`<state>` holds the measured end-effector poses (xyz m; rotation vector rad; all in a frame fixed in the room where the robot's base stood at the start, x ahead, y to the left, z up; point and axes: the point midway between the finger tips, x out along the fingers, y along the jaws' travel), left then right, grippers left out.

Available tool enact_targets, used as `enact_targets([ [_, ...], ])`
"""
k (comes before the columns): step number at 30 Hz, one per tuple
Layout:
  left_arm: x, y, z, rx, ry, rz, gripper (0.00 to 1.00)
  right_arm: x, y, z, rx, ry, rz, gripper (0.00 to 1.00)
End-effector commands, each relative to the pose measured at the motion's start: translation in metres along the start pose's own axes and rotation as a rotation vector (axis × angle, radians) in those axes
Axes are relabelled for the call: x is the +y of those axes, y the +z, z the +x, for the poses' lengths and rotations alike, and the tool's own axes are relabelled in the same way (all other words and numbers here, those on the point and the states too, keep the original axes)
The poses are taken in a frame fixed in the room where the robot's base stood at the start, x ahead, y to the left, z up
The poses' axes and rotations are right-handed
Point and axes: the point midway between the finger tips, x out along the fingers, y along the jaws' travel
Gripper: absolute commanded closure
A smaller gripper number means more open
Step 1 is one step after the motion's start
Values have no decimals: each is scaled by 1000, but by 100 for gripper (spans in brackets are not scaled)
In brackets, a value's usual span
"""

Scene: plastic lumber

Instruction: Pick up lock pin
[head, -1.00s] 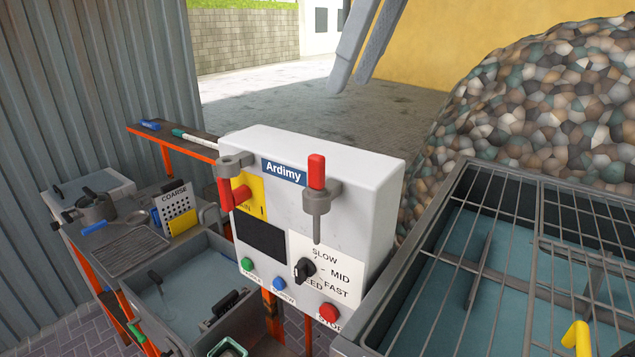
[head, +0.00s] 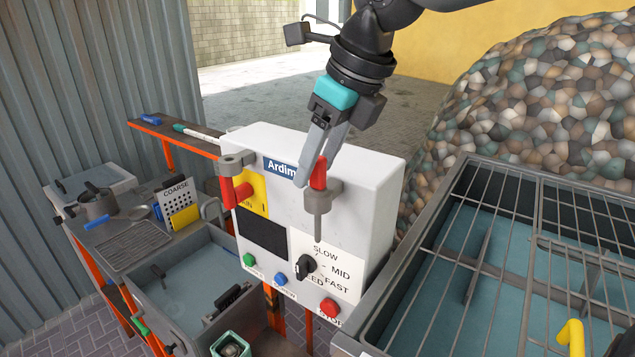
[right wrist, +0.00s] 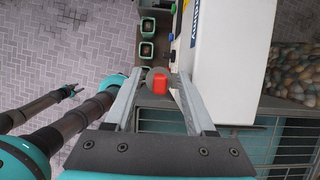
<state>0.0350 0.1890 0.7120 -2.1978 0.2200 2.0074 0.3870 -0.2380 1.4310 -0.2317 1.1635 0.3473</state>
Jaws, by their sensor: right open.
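The lock pin (head: 318,176) has a red handle and a thin grey shaft. It stands upright in a grey bracket (head: 317,200) on the front of the white control box, right of the blue label. My right gripper (head: 311,168) has come down from above, its fingers around the top of the red handle. In the right wrist view the red handle (right wrist: 159,82) sits between the two spread fingertips (right wrist: 158,76), with a gap on each side. The gripper is open and holds nothing.
The white control box (head: 370,200) has a dial and coloured buttons. A red lever (head: 238,191) and a second grey bracket (head: 236,160) are on its left. A wire-grid tray (head: 520,230) lies at right, a bench with a sink (head: 185,285) at left.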

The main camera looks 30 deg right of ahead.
Motion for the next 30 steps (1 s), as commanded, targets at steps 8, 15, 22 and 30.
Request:
enact_targets([
  [8,0,0,0,0,1,0,50,0,0,3,-2,0,0,45],
  [15,1,0,0,1,1,0,50,0,0,3,-1,0,1,72],
  [22,1,0,0,1,1,0,50,0,0,3,-2,0,1,98],
  [30,1,-1,0,1,1,0,50,0,0,3,-2,0,1,100],
])
